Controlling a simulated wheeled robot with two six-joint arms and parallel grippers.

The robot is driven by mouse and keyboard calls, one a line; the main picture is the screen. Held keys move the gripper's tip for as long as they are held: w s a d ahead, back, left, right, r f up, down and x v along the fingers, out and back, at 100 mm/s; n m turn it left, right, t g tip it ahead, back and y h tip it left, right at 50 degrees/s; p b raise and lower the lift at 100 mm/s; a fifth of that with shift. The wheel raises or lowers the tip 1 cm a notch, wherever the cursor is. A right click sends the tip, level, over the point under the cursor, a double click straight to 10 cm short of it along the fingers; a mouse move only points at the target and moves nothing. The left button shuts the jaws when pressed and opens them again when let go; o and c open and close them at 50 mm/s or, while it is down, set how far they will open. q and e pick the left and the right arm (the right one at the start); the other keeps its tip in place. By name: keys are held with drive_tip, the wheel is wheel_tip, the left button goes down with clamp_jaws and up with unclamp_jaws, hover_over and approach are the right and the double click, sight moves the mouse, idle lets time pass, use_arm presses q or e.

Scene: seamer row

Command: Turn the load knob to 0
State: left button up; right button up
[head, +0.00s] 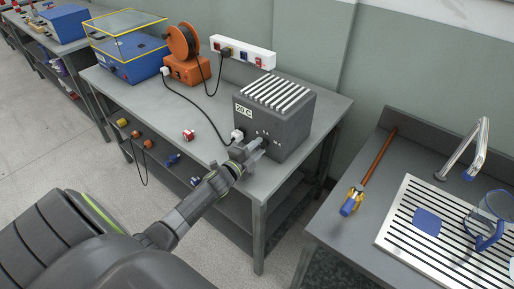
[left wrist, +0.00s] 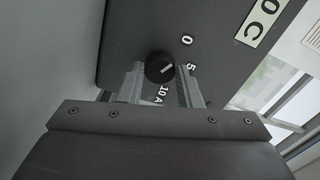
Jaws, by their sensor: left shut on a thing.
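The load knob (left wrist: 158,68) is a round black knob with a white pointer line, on the dark front face of a grey slatted-top box (head: 287,131). In the left wrist view the marks 0, 5 and 10 A stand around it. The pointer line slants right and slightly up, appearing between 0 and 5. My left gripper (head: 257,147) reaches the front of the box. It also shows in the left wrist view (left wrist: 160,80), its two fingers shut on the knob from either side. The fingers hide part of the knob's sides. My right gripper is not in view.
A "20 C" label (head: 243,110) and a plugged white connector (head: 237,134) are on the box front. A red-and-white plug (head: 188,135) lies near the bench's front edge.

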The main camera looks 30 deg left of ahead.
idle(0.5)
use_arm(q)
drive_tip(key=o, duration=1)
drive_tip(key=shift+c, duration=0.2)
drive_tip(key=shift+s, duration=0.1)
drive_tip(key=s+b, duration=0.1)
drive_tip(key=s, duration=0.2)
drive_tip(key=s+b, duration=0.1)
drive_tip(key=s, duration=0.3)
drive_tip(key=s+a+b, duration=0.1)
drive_tip(key=s, duration=0.3)
drive_tip(key=shift+f+b, duration=0.25)
drive_tip(key=shift+b, duration=0.15)
drive_tip(key=s+p, duration=0.1)
drive_tip(key=s, duration=0.5)
drive_tip(key=shift+a+r, duration=0.2)
drive_tip(key=shift+r, duration=0.05)
drive_tip(key=shift+s, duration=0.1)
